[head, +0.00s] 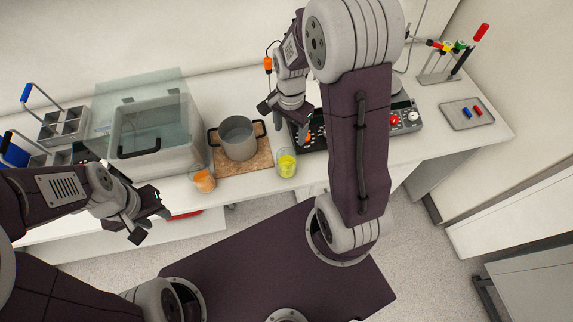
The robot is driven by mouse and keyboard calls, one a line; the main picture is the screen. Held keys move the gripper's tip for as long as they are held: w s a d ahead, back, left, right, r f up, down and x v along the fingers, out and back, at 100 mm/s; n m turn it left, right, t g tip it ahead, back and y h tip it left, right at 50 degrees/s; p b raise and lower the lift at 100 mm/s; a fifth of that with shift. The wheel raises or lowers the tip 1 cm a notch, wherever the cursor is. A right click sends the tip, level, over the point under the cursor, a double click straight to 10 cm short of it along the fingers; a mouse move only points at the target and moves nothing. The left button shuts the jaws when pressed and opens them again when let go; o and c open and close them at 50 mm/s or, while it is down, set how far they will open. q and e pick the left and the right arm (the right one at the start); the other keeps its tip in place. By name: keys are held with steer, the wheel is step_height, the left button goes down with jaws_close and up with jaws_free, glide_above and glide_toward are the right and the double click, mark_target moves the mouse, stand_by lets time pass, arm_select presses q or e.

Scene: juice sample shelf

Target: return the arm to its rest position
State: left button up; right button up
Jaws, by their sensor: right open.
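My right arm reaches up across the middle of the head view, and its gripper (287,115) is open above the counter. It hangs over the left part of a dark panel with knobs (404,121), and nothing shows between its fingers. My left gripper (150,223) is at the left, in front of the counter's front edge. Its fingers are apart and it looks empty. A glass of yellow liquid (287,165) stands below my right gripper in the picture. A glass of orange liquid (204,181) stands to the right of my left gripper.
A grey pot (238,138) sits on a brown board (242,167). A bin with a clear raised lid (150,136) and grey racks (62,127) stand at the left. A grey tray (482,121) and a tool stand (437,78) are at the right.

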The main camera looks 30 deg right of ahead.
steer(key=shift+r, duration=0.55)
steer(key=s+a+f+n+t+b, duration=0.1)
steer(key=s+a+f+n+b, duration=0.4)
steer(key=n, duration=0.7)
steer(key=s+f+b, duration=0.2)
steer(key=s, duration=0.1)
steer(key=shift+s+f+n, duration=0.15)
steer(key=shift+n, duration=0.15)
steer(key=shift+s, duration=0.15)
